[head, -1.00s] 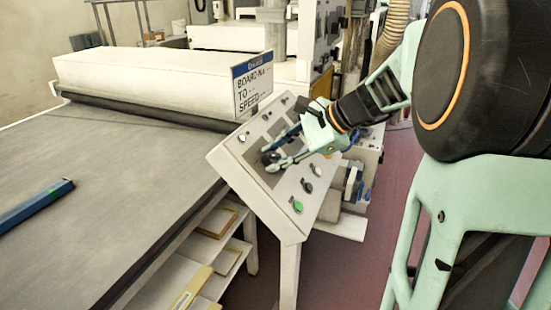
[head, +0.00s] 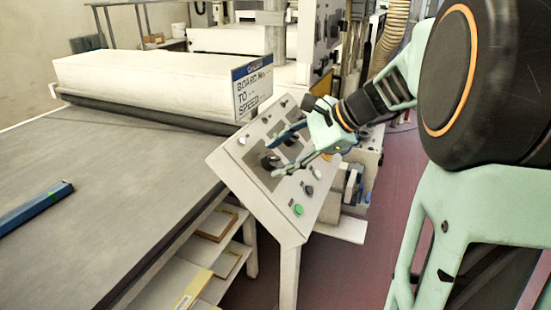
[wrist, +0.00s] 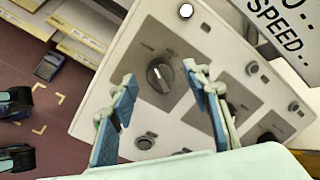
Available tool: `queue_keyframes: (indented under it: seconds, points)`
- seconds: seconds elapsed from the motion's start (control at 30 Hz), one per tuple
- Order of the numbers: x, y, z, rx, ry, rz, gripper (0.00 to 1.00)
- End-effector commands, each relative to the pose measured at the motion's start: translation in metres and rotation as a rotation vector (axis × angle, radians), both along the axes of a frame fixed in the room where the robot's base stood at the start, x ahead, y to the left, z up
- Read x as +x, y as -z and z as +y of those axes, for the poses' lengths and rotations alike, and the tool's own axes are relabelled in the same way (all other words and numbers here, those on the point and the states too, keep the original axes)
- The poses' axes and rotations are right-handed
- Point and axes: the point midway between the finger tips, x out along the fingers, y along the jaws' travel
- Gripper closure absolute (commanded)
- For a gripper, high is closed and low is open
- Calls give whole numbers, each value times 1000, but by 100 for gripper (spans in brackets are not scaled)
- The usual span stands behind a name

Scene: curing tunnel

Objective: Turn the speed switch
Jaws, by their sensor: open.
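A black rotary switch (wrist: 160,75) with a white pointer mark sits on a grey plate of the tilted control panel (wrist: 100,100). The plate's lettering is too small to read, so I cannot confirm that this is the speed switch. In the head view the dark knob (head: 269,162) shows beside my fingertips. My gripper (head: 273,157) is open and empty above the panel. In the wrist view the gripper's blue-padded fingers (wrist: 160,82) are spread on either side of the knob, apparently short of it and not touching.
Other plates with dark knobs and several buttons share the panel, including a green button (head: 298,209). A sign (head: 252,88) with a SPEED line stands behind it. The conveyor (head: 120,170) lies left, with a blue bar (head: 35,208) on it. Shelves are below.

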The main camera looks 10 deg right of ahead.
Motion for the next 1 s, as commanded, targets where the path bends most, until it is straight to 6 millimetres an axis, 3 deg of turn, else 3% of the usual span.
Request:
queue_keyframes:
  seconds: [0.43, 1.0]
  points:
    - [-40, -59, -53, -2, 2, -2, 56]
    - [-45, -69, -62, -15, 1, -12, 56]
